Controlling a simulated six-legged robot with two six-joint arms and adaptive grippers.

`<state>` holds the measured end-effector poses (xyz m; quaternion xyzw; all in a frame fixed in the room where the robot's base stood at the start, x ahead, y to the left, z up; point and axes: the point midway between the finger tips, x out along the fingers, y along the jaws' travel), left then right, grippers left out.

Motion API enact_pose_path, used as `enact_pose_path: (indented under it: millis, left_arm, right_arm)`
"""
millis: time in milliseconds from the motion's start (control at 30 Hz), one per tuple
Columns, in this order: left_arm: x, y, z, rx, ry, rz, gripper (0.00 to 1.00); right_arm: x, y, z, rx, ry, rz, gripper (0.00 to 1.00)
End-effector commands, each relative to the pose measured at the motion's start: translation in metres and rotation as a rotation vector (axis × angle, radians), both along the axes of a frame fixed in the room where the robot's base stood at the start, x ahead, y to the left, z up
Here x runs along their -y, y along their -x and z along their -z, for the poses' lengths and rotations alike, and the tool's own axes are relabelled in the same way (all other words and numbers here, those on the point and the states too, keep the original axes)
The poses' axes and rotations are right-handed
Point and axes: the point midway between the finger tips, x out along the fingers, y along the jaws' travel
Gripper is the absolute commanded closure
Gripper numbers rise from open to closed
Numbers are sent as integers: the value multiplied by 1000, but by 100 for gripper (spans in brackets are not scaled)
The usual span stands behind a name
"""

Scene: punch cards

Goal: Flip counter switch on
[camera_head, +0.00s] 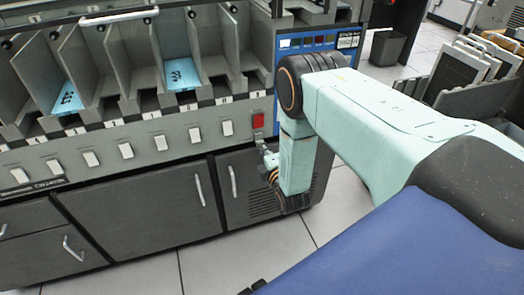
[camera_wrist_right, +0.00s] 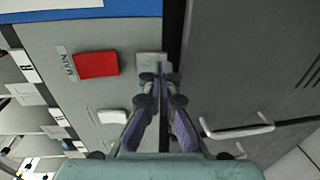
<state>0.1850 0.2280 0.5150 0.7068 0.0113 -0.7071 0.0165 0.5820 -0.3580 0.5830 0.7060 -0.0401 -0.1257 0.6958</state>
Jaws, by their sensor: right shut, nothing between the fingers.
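A grey control panel (camera_head: 90,155) on the machine's front carries a red switch (camera_head: 258,120) at its right end and a row of white switches (camera_head: 227,128) to its left. In the right wrist view, the red switch (camera_wrist_right: 97,64) is labelled MAIN. My right gripper (camera_head: 262,147) is just below the red switch, shut and empty. In the wrist view its fingertips (camera_wrist_right: 160,72) are together over a small pale grey plate (camera_wrist_right: 150,60) at the panel's edge. I cannot tell whether they touch it. No counter label is readable. My left gripper is out of view.
Sorting bins with blue cards (camera_head: 183,75) stand above the panel. A blue panel (camera_head: 290,45) with a display is behind my right arm. Dark cabinet doors (camera_head: 140,205) with handles are below. A bin (camera_head: 388,46) stands on the open floor behind.

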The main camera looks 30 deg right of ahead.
Motion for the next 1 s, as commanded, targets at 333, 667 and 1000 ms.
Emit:
enact_pose_path:
  millis: [333,667,1000]
  left_arm:
    - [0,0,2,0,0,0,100]
    - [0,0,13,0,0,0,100]
    - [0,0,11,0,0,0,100]
  right_arm:
    - [1,-5,0,-1,0,0,100]
    - [3,-10,4,62,16,0,100]
    - [3,-11,3,63,15,0,100]
